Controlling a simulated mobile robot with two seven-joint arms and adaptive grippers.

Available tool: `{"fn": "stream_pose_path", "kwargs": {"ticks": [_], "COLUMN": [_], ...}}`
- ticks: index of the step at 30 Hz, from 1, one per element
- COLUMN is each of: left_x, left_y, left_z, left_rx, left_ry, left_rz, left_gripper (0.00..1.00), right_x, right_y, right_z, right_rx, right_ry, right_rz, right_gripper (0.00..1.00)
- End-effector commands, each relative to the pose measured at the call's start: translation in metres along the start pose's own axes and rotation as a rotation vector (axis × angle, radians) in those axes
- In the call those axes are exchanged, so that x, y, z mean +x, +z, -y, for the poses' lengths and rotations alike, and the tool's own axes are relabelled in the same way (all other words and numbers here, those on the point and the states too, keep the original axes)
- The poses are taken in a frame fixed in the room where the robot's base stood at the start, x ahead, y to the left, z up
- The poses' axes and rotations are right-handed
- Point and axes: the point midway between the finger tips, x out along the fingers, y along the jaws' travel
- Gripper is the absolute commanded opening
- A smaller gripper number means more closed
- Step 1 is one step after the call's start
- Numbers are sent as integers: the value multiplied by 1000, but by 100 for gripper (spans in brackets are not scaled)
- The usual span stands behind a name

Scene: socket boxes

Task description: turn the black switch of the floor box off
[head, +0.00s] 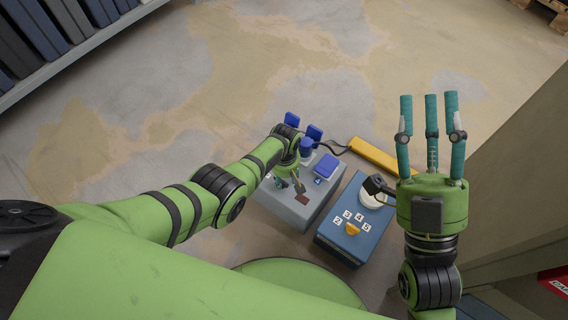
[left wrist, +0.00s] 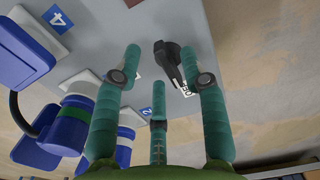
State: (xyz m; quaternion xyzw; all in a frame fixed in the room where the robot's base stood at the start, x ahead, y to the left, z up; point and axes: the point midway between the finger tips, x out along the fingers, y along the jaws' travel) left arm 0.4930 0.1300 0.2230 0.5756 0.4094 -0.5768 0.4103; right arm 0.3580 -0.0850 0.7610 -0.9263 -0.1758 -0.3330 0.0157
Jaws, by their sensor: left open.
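The floor box is the grey box (head: 322,208) on the floor in the head view, and its grey top (left wrist: 240,25) fills much of the left wrist view. The black switch (left wrist: 166,62) is a lever-like handle on that top, beside a small white label with dark lettering. My left gripper (head: 289,184) is open above the box. In the left wrist view its fingers stand either side of the switch, nearer on the right; I cannot tell whether they touch it. The switch is not clearly visible in the head view. My right gripper (head: 430,110) is open and empty, fingers upward.
Blue plugs and a blue-lidded socket (head: 325,166) sit on the grey box's far part. A blue box (head: 338,240) with a yellow knob (head: 352,229) stands beside it. A yellow bar (head: 375,156) lies behind.

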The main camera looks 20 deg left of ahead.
Motion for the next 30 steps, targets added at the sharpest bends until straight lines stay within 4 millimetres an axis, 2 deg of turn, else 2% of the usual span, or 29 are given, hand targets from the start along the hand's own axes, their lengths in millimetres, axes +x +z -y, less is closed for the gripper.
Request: {"fn": "stream_pose_path", "kwargs": {"ticks": [7, 21, 25, 30], "left_x": [-22, -94, -105, -110], "left_y": [-2, -2, -2, -2], "left_z": [2, 1, 2, 3], "left_rx": [-2, -3, -3, -3], "left_ry": [3, 2, -1, -3], "left_rz": [-4, -4, -4, -4], "left_gripper": [42, 42, 42, 42], "right_x": [0, 0, 0, 0], "right_y": [0, 0, 0, 0], "right_z": [0, 0, 0, 0], "right_rx": [0, 0, 0, 0], "right_ry": [-1, -2, -2, -2], "right_rz": [-1, -1, -1, -2], "right_gripper": [40, 40, 40, 40]}}
